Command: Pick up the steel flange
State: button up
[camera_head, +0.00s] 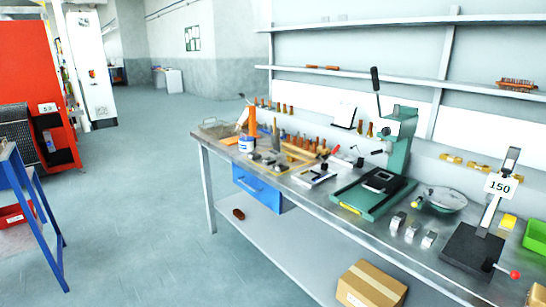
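I cannot clearly pick out a steel flange. A round grey metal piece (441,199) lies on the workbench (300,190), right of the green press; it looks like a shallow dish or disc, and I cannot tell whether it is the flange. Several small silvery blocks (411,232) stand near the bench's front edge, just left of and in front of it. My gripper is not in view.
A green press (397,150) stands mid-bench. Tools crowd the bench's left half. A cardboard box (371,285) sits on the lower shelf.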

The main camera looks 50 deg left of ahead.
aim_at(254, 156)
jog(key=u, duration=2.05)
jog(key=i+j+z, duration=0.15)
jog(key=i+j, duration=0.1)
